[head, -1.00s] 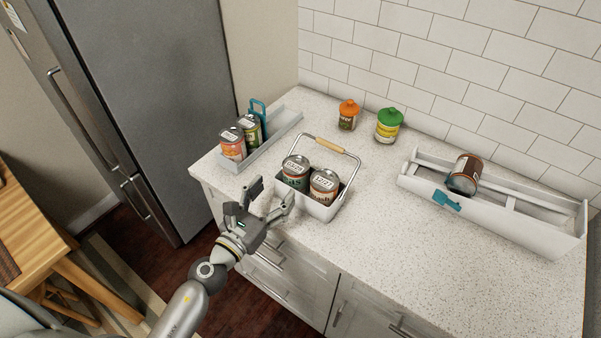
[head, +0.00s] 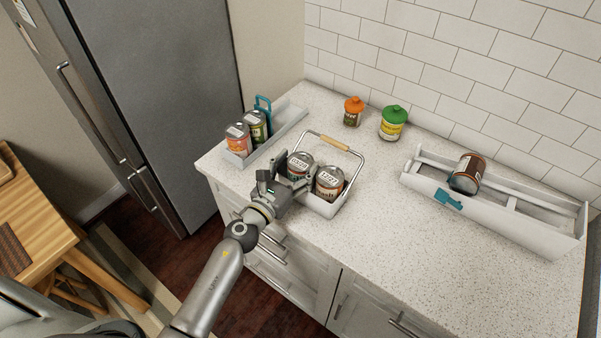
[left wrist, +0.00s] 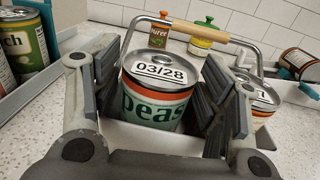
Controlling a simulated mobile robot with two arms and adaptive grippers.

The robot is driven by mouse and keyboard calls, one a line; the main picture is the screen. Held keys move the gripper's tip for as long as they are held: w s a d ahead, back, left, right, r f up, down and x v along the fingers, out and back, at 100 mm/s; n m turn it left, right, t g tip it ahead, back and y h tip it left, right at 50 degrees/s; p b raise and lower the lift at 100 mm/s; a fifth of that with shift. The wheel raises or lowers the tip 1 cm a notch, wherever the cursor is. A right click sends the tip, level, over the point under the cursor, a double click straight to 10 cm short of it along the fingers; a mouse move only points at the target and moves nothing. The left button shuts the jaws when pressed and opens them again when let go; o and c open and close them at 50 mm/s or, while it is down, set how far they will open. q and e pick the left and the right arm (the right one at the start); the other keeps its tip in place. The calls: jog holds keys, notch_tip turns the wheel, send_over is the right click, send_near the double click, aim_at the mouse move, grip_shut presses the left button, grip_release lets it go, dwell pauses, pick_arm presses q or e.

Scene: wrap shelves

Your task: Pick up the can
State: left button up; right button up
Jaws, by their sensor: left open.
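A can of peas (left wrist: 155,95) with a white label reading 03/28 stands upright in a white caddy (head: 325,206) with a wooden-topped wire handle. In the head view the can (head: 299,164) is partly hidden by my gripper. A second can (head: 329,182) stands to its right in the same caddy. My left gripper (head: 285,183) is open at the caddy's front left. In the left wrist view its two fingers (left wrist: 160,100) stand on either side of the peas can, with gaps visible. My right gripper is not in view.
A grey tray (head: 288,122) with two cans stands at the left. An orange-lidded jar (head: 353,112) and a green-lidded jar (head: 393,122) stand behind. A long white tray (head: 520,222) holds a tilted can (head: 467,173) at the right. The counter's middle front is clear.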

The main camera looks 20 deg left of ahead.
pick_arm(q)
jog(key=shift+c, duration=0.4)
jog(key=c, duration=0.8)
